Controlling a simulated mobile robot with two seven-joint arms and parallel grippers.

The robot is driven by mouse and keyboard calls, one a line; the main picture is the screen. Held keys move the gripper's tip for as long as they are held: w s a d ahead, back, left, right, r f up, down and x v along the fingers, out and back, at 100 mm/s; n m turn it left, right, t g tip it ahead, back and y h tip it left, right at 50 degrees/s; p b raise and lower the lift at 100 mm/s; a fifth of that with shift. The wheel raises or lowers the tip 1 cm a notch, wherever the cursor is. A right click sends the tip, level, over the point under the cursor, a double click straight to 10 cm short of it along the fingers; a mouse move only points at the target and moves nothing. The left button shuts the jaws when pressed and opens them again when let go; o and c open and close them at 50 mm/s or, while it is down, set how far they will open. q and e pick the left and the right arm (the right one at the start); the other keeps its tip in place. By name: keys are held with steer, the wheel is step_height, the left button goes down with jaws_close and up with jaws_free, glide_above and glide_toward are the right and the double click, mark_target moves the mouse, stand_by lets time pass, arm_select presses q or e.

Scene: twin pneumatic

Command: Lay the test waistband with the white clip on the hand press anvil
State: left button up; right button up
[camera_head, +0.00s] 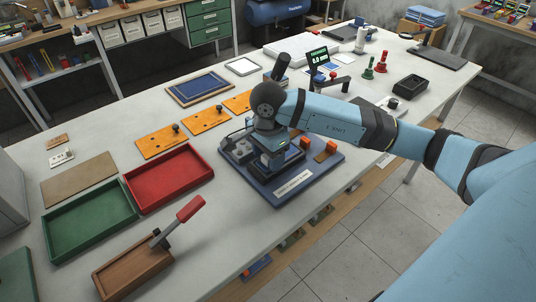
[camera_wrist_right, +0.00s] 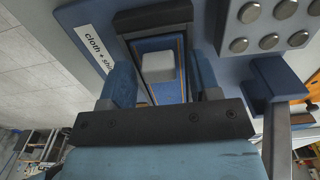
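In the wrist view a pale, white block (camera_wrist_right: 158,67), which looks like the white clip, lies on a blue strip (camera_wrist_right: 168,92) with thin light edges, on a dark blue board. My right gripper (camera_wrist_right: 163,82) has its two blue fingers apart, one on each side of the strip. I cannot tell whether they touch it. In the head view my right gripper (camera_head: 273,160) points down over the blue board (camera_head: 290,188), and its wrist hides the strip. A lever with a red handle (camera_head: 189,209) stands on a wooden base (camera_head: 130,267) at the front left; I cannot tell if this is the hand press. My left gripper is out of view.
A red tray (camera_head: 170,178) and a green tray (camera_head: 90,222) lie left of the board. Orange plates (camera_head: 160,140) with dark knobs lie behind them. Grey blocks and orange pieces (camera_head: 332,147) stand on the board beside my gripper.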

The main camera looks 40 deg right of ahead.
step_height(320, 180, up, 12)
steer(key=shift+r, duration=0.2)
stand_by(0.4)
stand_by(0.5)
